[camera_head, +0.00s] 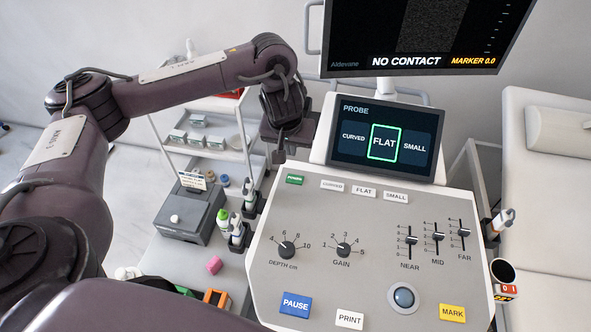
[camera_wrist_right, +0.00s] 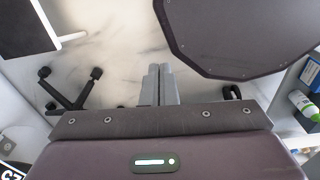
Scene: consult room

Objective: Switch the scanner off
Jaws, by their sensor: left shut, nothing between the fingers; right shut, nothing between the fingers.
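The scanner's grey control panel (camera_head: 375,265) fills the lower middle of the head view. A small green button (camera_head: 295,179) sits at its upper left corner; its label is too small to read surely. The scanner is lit: the touch screen (camera_head: 384,142) shows PROBE with FLAT outlined in green, and the monitor (camera_head: 410,30) reads NO CONTACT. My left gripper (camera_head: 279,157) is shut and empty, pointing down just above and left of the green button, apparently apart from it. My right gripper (camera_wrist_right: 160,70) is shut and empty in the right wrist view.
Probes stand in holders (camera_head: 240,232) on the panel's left side. A grey box (camera_head: 190,212) and a white trolley (camera_head: 205,140) are further left. An examination couch (camera_head: 550,200) is at the right.

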